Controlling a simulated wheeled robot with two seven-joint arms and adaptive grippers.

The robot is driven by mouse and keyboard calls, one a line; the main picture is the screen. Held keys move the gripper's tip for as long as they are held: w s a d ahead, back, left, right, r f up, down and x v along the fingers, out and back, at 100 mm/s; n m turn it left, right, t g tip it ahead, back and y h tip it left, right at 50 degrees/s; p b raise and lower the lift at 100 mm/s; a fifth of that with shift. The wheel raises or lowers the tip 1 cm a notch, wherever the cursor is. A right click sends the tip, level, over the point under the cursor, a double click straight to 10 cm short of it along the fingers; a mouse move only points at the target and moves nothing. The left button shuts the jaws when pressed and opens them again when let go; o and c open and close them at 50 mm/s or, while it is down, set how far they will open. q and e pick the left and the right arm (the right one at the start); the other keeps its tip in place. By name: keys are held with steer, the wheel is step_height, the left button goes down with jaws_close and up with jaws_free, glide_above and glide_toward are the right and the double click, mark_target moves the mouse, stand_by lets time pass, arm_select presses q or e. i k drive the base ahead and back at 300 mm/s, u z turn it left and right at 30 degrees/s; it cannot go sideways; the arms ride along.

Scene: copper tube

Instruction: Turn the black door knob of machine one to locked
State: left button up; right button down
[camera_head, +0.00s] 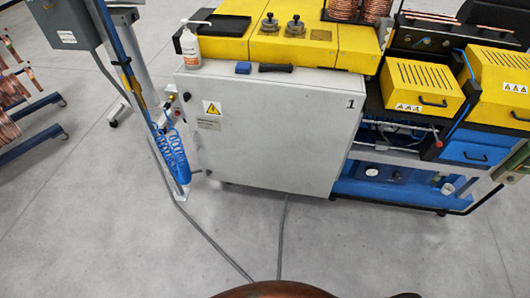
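Machine one's cabinet has a light grey door (275,135) with a "1" at its upper right and a yellow warning triangle at its upper left. The door looks closed. Small dark fittings show along its left edge, an upper one (187,97) and a lower one (197,171). They are too small to tell which is the black knob or how it is turned. Neither of my grippers is in view.
A white pump bottle (190,48), a blue block (243,68) and a black-handled item (276,68) are on top of the cabinet. A post with a coiled blue hose (172,155) stands close by the door's left edge. Grey floor in front is open, crossed by cables.

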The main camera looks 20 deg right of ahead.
mark_target(187, 96)
steer(key=k, duration=0.4)
steer(key=u, duration=1.15)
steer(key=i, duration=0.75)
steer(key=z, duration=0.55)
steer(key=i, duration=0.75)
steer(key=z, duration=0.5)
